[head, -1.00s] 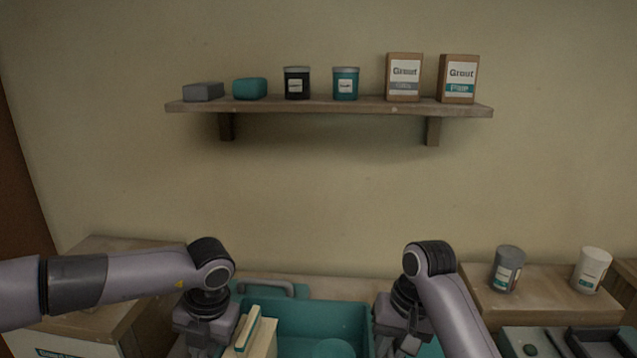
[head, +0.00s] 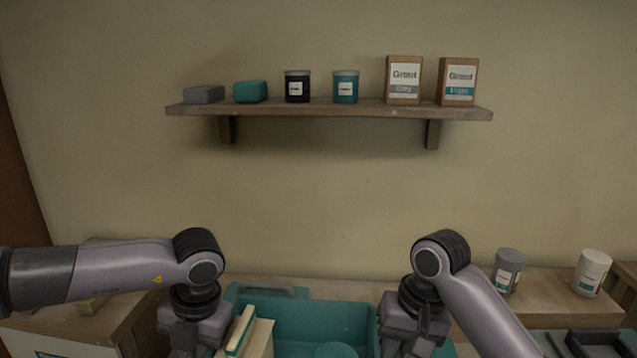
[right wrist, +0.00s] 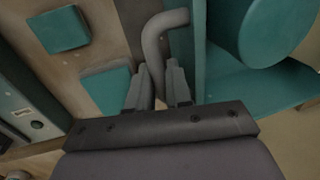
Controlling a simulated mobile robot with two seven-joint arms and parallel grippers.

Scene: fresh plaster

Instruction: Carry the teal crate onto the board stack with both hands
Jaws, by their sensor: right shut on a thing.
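The teal crate (head: 355,312) is at the bottom of the head view, between my two wrists, with its lower part cut off. It holds a cream block with a teal strip (head: 250,338) and a round teal thing (head: 335,350). My right gripper (right wrist: 158,88) is shut on the crate's grey handle (right wrist: 153,42) beside the teal wall (right wrist: 198,60). In the head view, my left gripper (head: 190,345) is at the crate's left side. Its fingertips are out of frame, so its grip cannot be seen. I cannot make out the board stack.
A teal tool with a grey handle (head: 268,289) shows behind the crate. Teal squares (right wrist: 60,30) lie beside my right gripper. The wall shelf (head: 330,107) holds several goods.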

